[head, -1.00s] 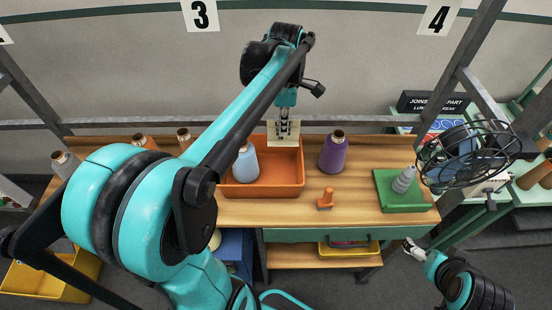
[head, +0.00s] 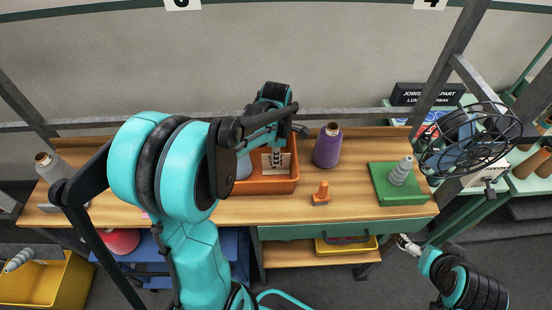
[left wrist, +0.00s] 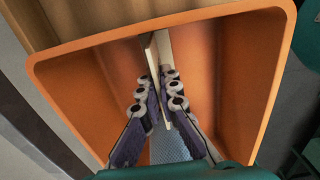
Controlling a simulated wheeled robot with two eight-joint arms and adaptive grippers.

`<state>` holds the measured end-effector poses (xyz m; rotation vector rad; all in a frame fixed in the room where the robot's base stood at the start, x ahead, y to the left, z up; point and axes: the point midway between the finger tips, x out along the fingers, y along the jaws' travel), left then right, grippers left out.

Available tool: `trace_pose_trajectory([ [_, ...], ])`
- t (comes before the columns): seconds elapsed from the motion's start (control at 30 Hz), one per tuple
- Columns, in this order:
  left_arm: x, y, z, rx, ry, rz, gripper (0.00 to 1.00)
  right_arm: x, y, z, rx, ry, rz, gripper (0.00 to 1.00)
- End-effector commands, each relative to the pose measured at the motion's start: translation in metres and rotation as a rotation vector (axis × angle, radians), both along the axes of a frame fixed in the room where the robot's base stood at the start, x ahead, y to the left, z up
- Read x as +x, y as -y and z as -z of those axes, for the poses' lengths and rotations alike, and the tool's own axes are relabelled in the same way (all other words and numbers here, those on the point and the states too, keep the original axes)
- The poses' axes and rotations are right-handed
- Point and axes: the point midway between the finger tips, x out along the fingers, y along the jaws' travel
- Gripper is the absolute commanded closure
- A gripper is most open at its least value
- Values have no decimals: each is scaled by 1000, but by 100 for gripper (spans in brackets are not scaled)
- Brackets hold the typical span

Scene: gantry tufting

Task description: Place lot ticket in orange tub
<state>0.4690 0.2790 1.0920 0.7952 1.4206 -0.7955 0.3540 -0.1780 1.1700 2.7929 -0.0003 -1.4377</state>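The lot ticket, a cream card (head: 284,163), stands upright inside the orange tub (head: 272,187). My left gripper (head: 276,160) reaches down into the tub with the card between its fingers. In the left wrist view, the fingers (left wrist: 158,88) close on both faces of the thin card (left wrist: 163,55), with the tub's walls (left wrist: 85,85) around them. The card's lower end is hidden, so I cannot tell whether it touches the floor. A light blue cone (head: 243,168) in the tub is mostly hidden by my arm. My right gripper (head: 407,243) is low at the right, away from the tub, its fingers too small to read.
A purple cone (head: 327,146) stands just right of the tub. An orange peg (head: 321,194) is in front of it. A grey cone (head: 401,171) stands on a green base (head: 383,190). Bare wood lies between peg and green base.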

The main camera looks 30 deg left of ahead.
Motion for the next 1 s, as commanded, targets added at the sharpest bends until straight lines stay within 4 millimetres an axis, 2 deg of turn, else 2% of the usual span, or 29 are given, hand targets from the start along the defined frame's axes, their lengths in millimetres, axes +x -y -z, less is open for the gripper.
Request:
trace_pose_trajectory([
  [0.3, 0, 0, 3, 0, 0, 0, 100, 0, 0, 3, 0, 0, 0, 11],
  [0.33, 0, 0, 3, 0, 0, 0, 95, 0, 0, 3, 0, 0, 0, 11],
  [0.4, 0, 0, 2, 0, 0, 0, 76, 0, 0, 2, 0, 0, 0, 11],
  [0.43, 0, 0, 2, 0, 0, 0, 74, 0, 0, 2, 0, 0, 0, 11],
  [0.77, 0, 0, -1, 0, 0, 0, 74, 0, 0, 0, 0, 0, 0, 11],
  [0.87, 0, 0, -11, 0, 0, 0, 74, 0, 0, -3, 0, 0, 0, 11],
  [1.0, 0, 0, -39, 0, 0, 0, 74, 0, 0, -9, 0, 0, 0, 11],
])
